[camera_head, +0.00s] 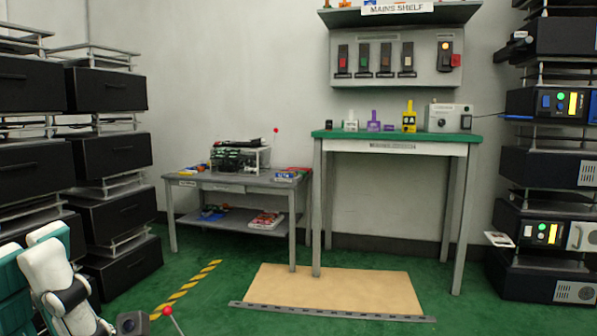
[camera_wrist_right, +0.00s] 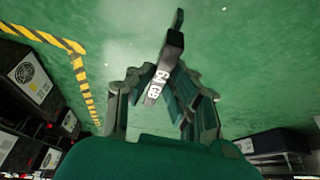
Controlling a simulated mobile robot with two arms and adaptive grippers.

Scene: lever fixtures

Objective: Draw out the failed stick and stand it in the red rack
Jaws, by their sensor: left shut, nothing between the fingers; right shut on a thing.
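My right gripper (camera_wrist_right: 165,98) is shut on a dark stick (camera_wrist_right: 174,48) with a white "64 GB" label, in the right wrist view. The stick is tilted between the green fingers, with its far end past the fingertips and green floor behind it. I cannot tell from its look whether it is the failed one. In the head view my left gripper (camera_head: 132,323) shows only in part at the bottom left edge; it holds nothing that I can see. I cannot make out a red rack for certain in either view.
A green-topped bench (camera_head: 340,134) holds small white, purple and yellow pieces and a pale box. Above it is a panel with several dark switches under the mains shelf (camera_head: 340,17). A low grey table (camera_head: 200,181) stands left.

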